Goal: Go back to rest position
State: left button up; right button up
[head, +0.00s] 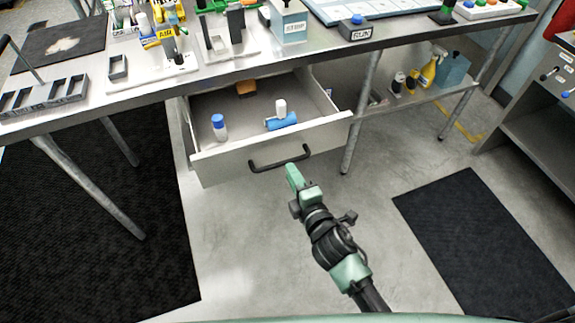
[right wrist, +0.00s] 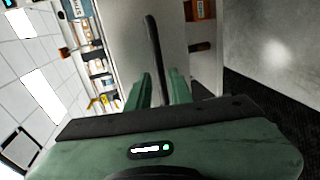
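My right gripper (head: 292,172) is just in front of the black handle (head: 280,160) of the drawer (head: 240,157), which is pulled out under the workbench. In the right wrist view, the green fingers of the right gripper (right wrist: 159,90) stand apart, with the handle (right wrist: 153,50) showing in the gap between them. I cannot tell whether a finger touches it. My left gripper is not in view.
Inside the drawer are a blue-capped white bottle (head: 219,127), a blue item (head: 281,121) and an orange-brown block (head: 246,88). The workbench (head: 235,68) above carries trays and tools. A black mat (head: 480,240) lies on otherwise clear floor at right.

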jog(key=shift+v, duration=0.95)
jog(key=shift+f, duration=0.1)
jog(key=s+d+f+m+g+h, duration=0.1)
jog(key=s+d+f+m+g, duration=0.3)
jog(key=f, duration=0.6)
jog(key=s+d+f+m+g+h, duration=0.15)
jog(key=s+f, duration=0.35)
jog(key=f, duration=0.5)
jog(key=s+d+f+m+g+h, duration=0.15)
jog(key=s+d+f+m, duration=0.3)
jog(key=f, duration=0.55)
jog(key=s+d+f+m+g, duration=0.2)
jog(key=s+d+f+m, duration=0.1)
jog(key=s, duration=0.6)
jog(key=s+d+f+m+g, duration=0.2)
jog(key=s+f, duration=0.4)
jog(key=s, duration=0.4)
jog(key=s+d+f+m+g, duration=0.2)
jog(key=s+d+f+m, duration=0.2)
jog(key=s, duration=0.5)
jog(key=shift+s+f+g+h, duration=0.2)
jog(key=shift+f+g+h, duration=0.2)
jog(key=shift+f, duration=0.35)
